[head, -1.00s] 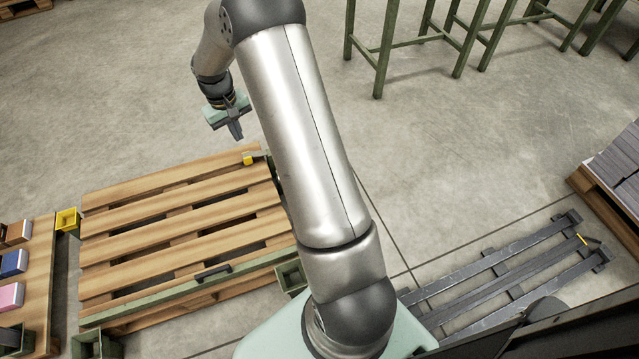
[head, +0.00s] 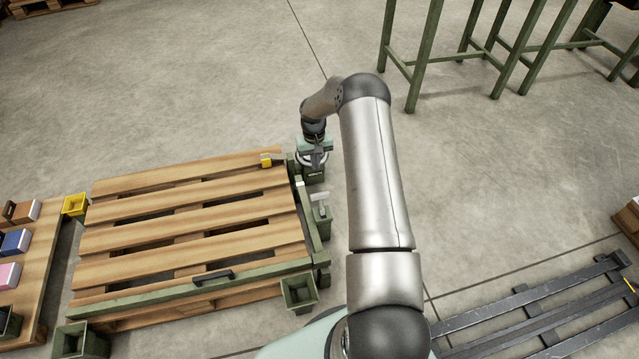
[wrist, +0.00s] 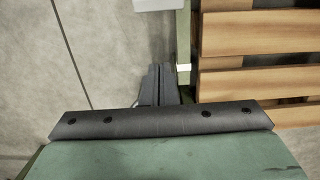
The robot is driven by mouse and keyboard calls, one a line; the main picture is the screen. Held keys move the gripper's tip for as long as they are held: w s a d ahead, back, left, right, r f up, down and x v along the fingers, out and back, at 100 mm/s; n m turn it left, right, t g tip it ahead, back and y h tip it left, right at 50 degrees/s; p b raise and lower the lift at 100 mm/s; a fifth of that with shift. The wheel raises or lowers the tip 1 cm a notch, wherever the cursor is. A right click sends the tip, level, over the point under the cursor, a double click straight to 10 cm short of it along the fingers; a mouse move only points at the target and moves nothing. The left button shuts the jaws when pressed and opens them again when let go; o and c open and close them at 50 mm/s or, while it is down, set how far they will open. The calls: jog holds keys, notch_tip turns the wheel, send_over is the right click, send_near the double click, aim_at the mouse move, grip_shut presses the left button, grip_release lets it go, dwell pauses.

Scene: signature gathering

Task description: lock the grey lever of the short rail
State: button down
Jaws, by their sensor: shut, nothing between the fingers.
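The short green rail (head: 312,228) runs along the right edge of the wooden pallet (head: 195,215). A pale grey lever (head: 320,198) stands beside it on the right, above a green bracket. A light grey piece (wrist: 155,4), probably the lever, shows at the top edge. I cannot see contact.
A yellow piece (head: 266,161) sits at the pallet's far right corner. A long green rail with a black handle (head: 213,276) lies along the near edge. Green sockets (head: 300,293) stand at the corners. Open floor lies behind; a dark grey pallet (head: 545,310) is at right.

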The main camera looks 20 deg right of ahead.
aim_at(321, 205)
jog(key=s+f+b, duration=0.4)
jog(key=f, duration=0.4)
jog(key=shift+s+a, duration=0.3)
jog(key=shift+a, duration=0.1)
